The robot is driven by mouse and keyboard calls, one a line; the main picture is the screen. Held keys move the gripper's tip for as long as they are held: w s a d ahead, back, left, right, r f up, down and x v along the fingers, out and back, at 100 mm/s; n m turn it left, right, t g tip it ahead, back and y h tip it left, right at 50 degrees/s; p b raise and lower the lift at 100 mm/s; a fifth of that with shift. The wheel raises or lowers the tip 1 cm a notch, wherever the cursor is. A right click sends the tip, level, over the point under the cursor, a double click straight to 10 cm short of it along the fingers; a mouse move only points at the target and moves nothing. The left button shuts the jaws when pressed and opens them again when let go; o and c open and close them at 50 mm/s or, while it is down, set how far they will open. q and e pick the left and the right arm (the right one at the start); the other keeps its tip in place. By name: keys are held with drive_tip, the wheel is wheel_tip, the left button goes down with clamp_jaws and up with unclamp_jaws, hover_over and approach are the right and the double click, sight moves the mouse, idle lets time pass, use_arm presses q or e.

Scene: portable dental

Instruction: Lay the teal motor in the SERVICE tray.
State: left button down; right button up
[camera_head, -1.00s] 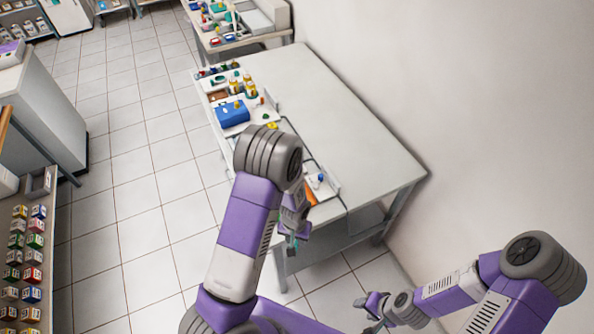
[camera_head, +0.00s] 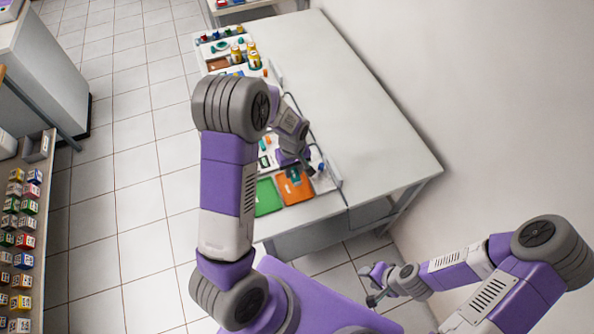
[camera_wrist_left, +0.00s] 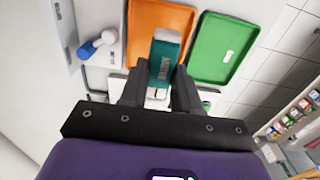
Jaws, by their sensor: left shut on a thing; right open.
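My left gripper (camera_head: 304,168) is shut on the teal motor (camera_wrist_left: 166,56), seen between its fingers (camera_wrist_left: 160,88) in the left wrist view. In the head view the teal motor (camera_head: 294,175) is small and partly covered by the gripper. It appears over the orange tray (camera_head: 297,191); whether it touches the tray I cannot tell. The orange tray also shows in the left wrist view (camera_wrist_left: 145,22), beside the green tray (camera_wrist_left: 212,50). The green tray (camera_head: 267,197) lies left of it in the head view. I cannot read which tray is SERVICE. My right gripper (camera_head: 374,298) is open, low and away from the table.
A blue and white item (camera_wrist_left: 95,45) lies beside the orange tray. Yellow bottles (camera_head: 246,53) and small parts stand farther back on the table's left side. The white tabletop (camera_head: 350,110) to the right is clear. A shelf of several coloured boxes (camera_head: 22,230) stands at far left.

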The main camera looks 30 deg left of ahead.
sight(294, 170)
use_arm(q)
drive_tip(key=shift+w+f+b, duration=0.35)
drive_tip(key=shift+w+f, duration=0.05)
drive_tip(key=shift+f, duration=0.4)
drive_tip(key=shift+s+f, duration=0.1)
drive_tip(key=shift+s, duration=0.1)
drive_tip(key=shift+f+b, duration=0.25)
drive_tip(key=shift+b, duration=0.05)
drive_tip(key=shift+w+f+b, duration=0.1)
drive_tip(key=shift+f+b, duration=0.45)
drive_tip(key=shift+f, duration=0.25)
drive_tip(key=shift+f+b, duration=1.8)
drive_tip(key=shift+f, duration=0.5)
use_arm(e)
wheel_tip(294, 170, down, 7)
drive_tip(key=shift+w+r, duration=0.15)
drive_tip(key=shift+w, duration=0.15)
use_arm(q)
drive_tip(key=shift+d, duration=0.1)
drive_tip(key=c, duration=0.7)
unclamp_jaws()
drive_tip(key=shift+c, duration=0.2)
